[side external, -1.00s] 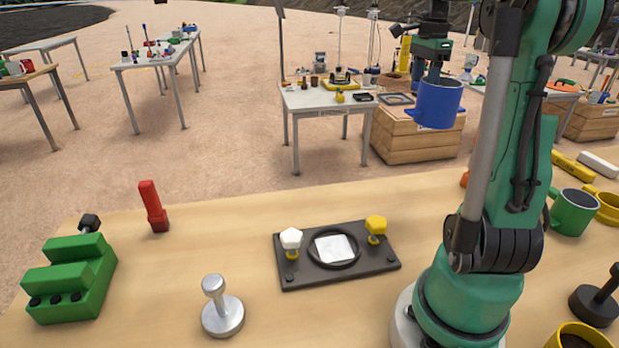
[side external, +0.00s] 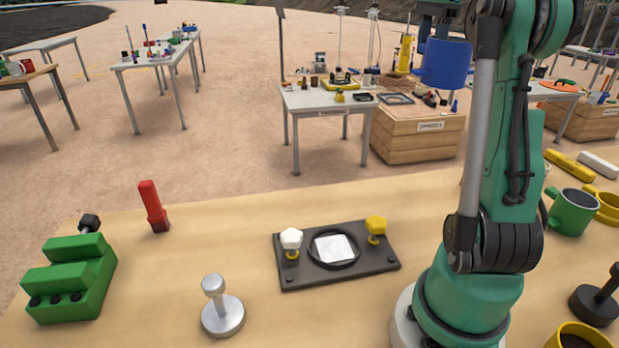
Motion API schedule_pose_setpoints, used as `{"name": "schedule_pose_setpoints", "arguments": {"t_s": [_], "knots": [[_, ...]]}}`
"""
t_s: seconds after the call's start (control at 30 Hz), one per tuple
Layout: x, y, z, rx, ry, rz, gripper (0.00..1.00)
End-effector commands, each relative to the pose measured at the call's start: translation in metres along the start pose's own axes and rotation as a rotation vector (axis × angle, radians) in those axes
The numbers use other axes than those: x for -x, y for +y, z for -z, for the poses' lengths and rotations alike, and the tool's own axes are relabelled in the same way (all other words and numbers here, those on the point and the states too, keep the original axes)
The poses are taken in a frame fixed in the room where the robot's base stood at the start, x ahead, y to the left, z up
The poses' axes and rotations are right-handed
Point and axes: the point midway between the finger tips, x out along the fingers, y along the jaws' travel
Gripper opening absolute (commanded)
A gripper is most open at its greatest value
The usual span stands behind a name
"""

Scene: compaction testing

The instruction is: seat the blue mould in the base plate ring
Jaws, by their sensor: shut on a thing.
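The blue mould (side external: 446,64) is a cup-like cylinder, held high in the air at the upper right of the view. My gripper (side external: 441,22) is shut on it from above, and the frame's top edge cuts off part of the gripper. The dark base plate (side external: 374,274) lies flat on the wooden table, below and to the left of the mould. Its raised black ring (side external: 312,257) surrounds a white square sheet. A white knob (side external: 291,240) and a yellow knob (side external: 376,226) stand on either side of the ring. The mould is well apart from the plate.
A silver tamper (side external: 222,310), a red tool (side external: 153,206) and a green stepped block (side external: 70,285) stand left of the plate. A green mug (side external: 572,212) and a dark rammer (side external: 598,300) stand right of my arm. The table behind the plate is clear.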

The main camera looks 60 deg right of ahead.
Motion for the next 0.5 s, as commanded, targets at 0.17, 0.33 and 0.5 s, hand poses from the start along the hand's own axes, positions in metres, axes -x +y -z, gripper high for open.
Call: {"name": "schedule_pose_setpoints", "arguments": {"t_s": [0.17,0.33,0.5], "knots": [[-0.001,-0.001,-0.002,0.005,0.0,0.0,0.0],[-0.018,-0.012,-0.033,0.072,0.0,-0.001,0.0],[-0.06,-0.016,-0.104,0.218,0.0,-0.001,0.0]]}}
